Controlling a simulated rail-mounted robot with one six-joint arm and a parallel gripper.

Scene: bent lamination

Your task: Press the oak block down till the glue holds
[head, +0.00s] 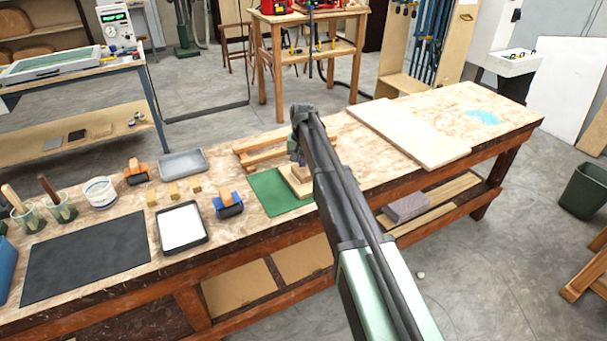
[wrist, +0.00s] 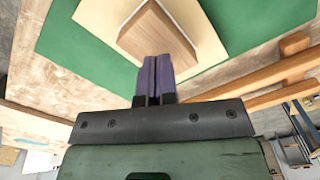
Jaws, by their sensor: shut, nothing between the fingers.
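The oak block (wrist: 160,30) is a small brown wooden block on a pale square wood piece (wrist: 95,12), which lies on a green mat (wrist: 70,40). In the head view the block (head: 301,173) is partly hidden by my arm, with the pale piece (head: 291,186) under it and the green mat (head: 268,196) around. My gripper (wrist: 155,58) is shut and empty, its two purple fingers side by side. The fingertips overlap the block's near corner in the wrist view. I cannot tell whether they touch it.
Wooden bars (head: 262,151) lie behind the mat. A large pale board (head: 410,135) lies to the right. Left of the mat are a blue-and-orange roller (head: 228,206), a tray with white contents (head: 182,229), small wood blocks (head: 173,189) and a dark mat (head: 87,257).

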